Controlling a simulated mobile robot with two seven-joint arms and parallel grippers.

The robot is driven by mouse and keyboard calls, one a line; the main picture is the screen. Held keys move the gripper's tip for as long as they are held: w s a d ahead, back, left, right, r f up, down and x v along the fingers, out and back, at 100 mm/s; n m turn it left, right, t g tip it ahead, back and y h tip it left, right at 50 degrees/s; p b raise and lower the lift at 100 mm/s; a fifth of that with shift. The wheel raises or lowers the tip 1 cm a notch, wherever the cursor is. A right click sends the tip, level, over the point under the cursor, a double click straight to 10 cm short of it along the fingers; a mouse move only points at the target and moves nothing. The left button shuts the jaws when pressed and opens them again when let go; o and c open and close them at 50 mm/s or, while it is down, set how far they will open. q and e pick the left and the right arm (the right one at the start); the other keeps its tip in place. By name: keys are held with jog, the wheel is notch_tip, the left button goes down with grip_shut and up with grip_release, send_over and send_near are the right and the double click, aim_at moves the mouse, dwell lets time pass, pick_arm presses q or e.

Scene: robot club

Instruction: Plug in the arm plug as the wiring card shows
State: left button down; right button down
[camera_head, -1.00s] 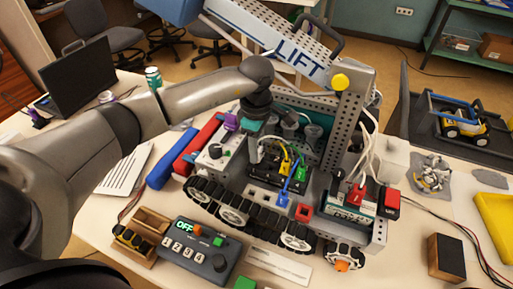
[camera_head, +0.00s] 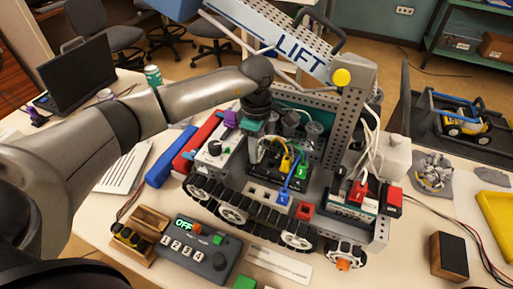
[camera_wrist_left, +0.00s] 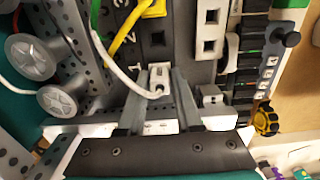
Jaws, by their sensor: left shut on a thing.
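My left gripper (camera_head: 252,148) points down over the black numbered socket block (camera_head: 262,184) on the tracked robot. In the left wrist view its two fingers (camera_wrist_left: 160,95) are shut on a small white plug (camera_wrist_left: 158,74) with a white cable. The block (camera_wrist_left: 185,62) lies beyond the plug, with two pale sockets (camera_wrist_left: 211,30) showing to the right. I cannot tell whether the plug touches a socket. A yellow plug (camera_head: 286,163), a green plug (camera_head: 303,169) and a blue plug (camera_head: 283,198) are on or beside the block. I cannot make out the wiring card for certain.
The lift beam (camera_head: 290,45) and perforated post (camera_head: 340,120) rise behind and right of the block. A control box reading OFF (camera_head: 205,250) stands in front. A red plug (camera_head: 357,190) sits at the right. A printed sheet (camera_head: 122,170) lies left.

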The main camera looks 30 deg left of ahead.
pick_arm(q)
jog(key=shift+s+f+b, duration=0.1)
jog(key=shift+f+b, duration=0.35)
jog(key=shift+f, duration=0.05)
dwell(1.2)
jog(key=c, duration=0.5)
grip_release()
jog(key=shift+r, duration=0.1)
jog(key=shift+r+p, duration=2.15)
jog(key=shift+r, duration=0.85)
